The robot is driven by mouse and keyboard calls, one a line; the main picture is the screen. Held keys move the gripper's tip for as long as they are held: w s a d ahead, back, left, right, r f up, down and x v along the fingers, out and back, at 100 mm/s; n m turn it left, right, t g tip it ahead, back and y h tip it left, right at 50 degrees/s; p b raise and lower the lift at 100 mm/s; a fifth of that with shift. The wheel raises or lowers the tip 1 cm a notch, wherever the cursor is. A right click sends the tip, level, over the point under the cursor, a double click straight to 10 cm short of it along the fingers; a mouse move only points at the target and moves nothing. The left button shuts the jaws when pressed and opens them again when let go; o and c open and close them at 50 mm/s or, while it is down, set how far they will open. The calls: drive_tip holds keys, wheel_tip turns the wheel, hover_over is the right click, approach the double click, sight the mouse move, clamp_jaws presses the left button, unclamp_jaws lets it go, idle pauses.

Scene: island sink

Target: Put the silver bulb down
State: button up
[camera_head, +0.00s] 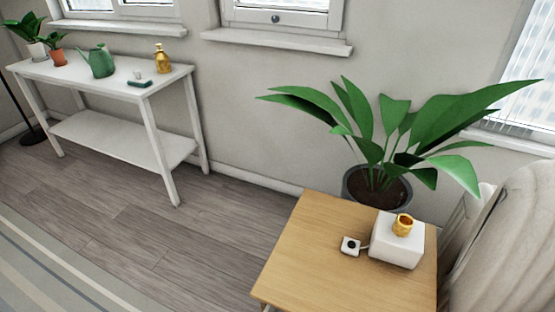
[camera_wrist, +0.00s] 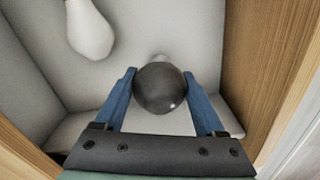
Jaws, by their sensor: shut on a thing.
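The silver bulb (camera_wrist: 160,90) shows in the wrist view as a dark, shiny grey ball with a small pale end pointing away from me. My gripper (camera_wrist: 159,74) is shut on it, with one blue finger on each side. The bulb is over a pale grey recess (camera_wrist: 205,30), like the inside of a drawer or box. I cannot tell whether it touches the bottom. A white bulb-shaped thing (camera_wrist: 89,30) lies in the recess at the upper left, apart from the silver bulb. Neither bulb nor my gripper shows in the head view.
Wood edges (camera_wrist: 255,60) border the recess. In the head view, a wooden table (camera_head: 318,240) bears a white block (camera_head: 397,248) with a gold socket (camera_head: 403,224) and a small corded switch (camera_head: 350,245). A plant (camera_head: 375,140) stands behind. A white console table (camera_head: 95,75) stands left.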

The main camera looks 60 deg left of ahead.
drive_tip(key=o, duration=1.3)
